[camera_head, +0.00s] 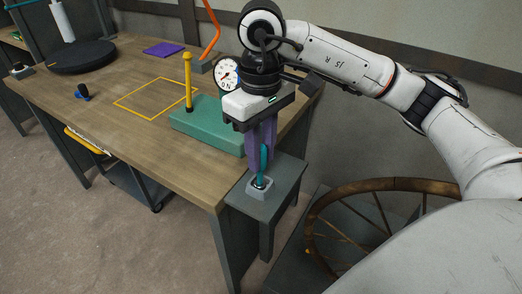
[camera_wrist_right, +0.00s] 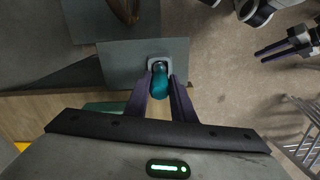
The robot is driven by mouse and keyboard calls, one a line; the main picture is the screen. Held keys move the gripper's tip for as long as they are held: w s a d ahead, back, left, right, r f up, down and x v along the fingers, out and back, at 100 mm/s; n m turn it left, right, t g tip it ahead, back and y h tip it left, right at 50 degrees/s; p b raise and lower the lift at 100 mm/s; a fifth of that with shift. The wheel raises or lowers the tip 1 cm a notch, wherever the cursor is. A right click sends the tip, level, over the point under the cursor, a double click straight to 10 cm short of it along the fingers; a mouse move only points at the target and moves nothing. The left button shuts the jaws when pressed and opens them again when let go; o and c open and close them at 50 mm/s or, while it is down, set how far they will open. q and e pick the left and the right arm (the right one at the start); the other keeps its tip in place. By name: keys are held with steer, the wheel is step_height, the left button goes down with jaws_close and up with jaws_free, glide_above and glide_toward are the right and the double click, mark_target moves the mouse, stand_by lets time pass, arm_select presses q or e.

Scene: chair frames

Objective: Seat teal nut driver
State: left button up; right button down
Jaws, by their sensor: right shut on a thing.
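The teal nut driver (camera_head: 263,161) stands about upright, its lower end at a small grey socket block (camera_head: 260,187) on the grey side stand. My right gripper (camera_head: 262,150) is above the block, its purple fingers pointing down and shut on the driver. In the right wrist view the teal handle (camera_wrist_right: 160,82) lies between the two fingers (camera_wrist_right: 160,95), with the pale block (camera_wrist_right: 160,62) around its far end. I cannot tell how deep the tip sits. My left gripper (camera_wrist_right: 272,50) shows small at the right of the wrist view; its opening is unclear.
The stand (camera_head: 275,200) adjoins the wooden workbench (camera_head: 130,120). A green block (camera_head: 205,125) with a yellow-handled tool (camera_head: 188,80) and a dial gauge (camera_head: 227,75) are close by. A spoked wheel (camera_head: 320,215) is to the right. The bench's yellow-outlined area is clear.

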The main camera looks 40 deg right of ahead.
steer(key=shift+f, duration=0.1)
steer(key=c, duration=1.4)
jaws_free()
steer(key=shift+c, duration=0.2)
step_height(320, 180, up, 10)
steer(key=shift+f+p, duration=0.15)
steer(key=shift+p, duration=0.95)
steer(key=shift+r, duration=0.35)
arm_select(q)
step_height(320, 180, up, 2)
steer(key=shift+d+r, duration=0.1)
steer(key=shift+r, duration=0.1)
steer(key=shift+r, duration=0.1)
